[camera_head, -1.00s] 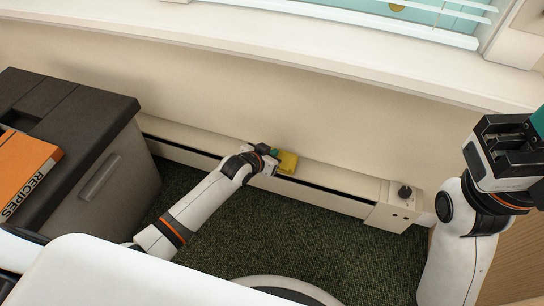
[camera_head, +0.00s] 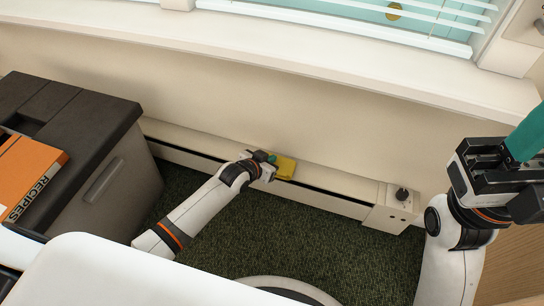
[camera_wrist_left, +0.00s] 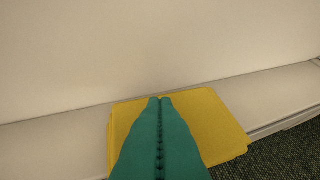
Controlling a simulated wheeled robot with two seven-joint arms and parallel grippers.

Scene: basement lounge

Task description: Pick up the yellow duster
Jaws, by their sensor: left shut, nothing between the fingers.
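The yellow duster (camera_head: 286,168) is a flat folded cloth lying on top of the low baseboard heater (camera_head: 340,183) against the wall. In the left wrist view the duster (camera_wrist_left: 215,120) spreads out under and to both sides of my fingers. My left gripper (camera_head: 272,158) is at the duster in the head view. In the wrist view its green fingers (camera_wrist_left: 160,98) are pressed together with no cloth between them. They hide the middle of the duster, and I cannot tell whether they touch it. My right gripper (camera_head: 522,143) is at the right edge, far from the duster, its fingertips partly cut off.
A dark-topped cabinet (camera_head: 90,120) with an orange recipe book (camera_head: 28,170) stands on the left. A black knob (camera_head: 402,194) sits on the heater's right end. The window sill (camera_head: 330,70) runs above. Dark green carpet (camera_head: 300,235) lies clear in front.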

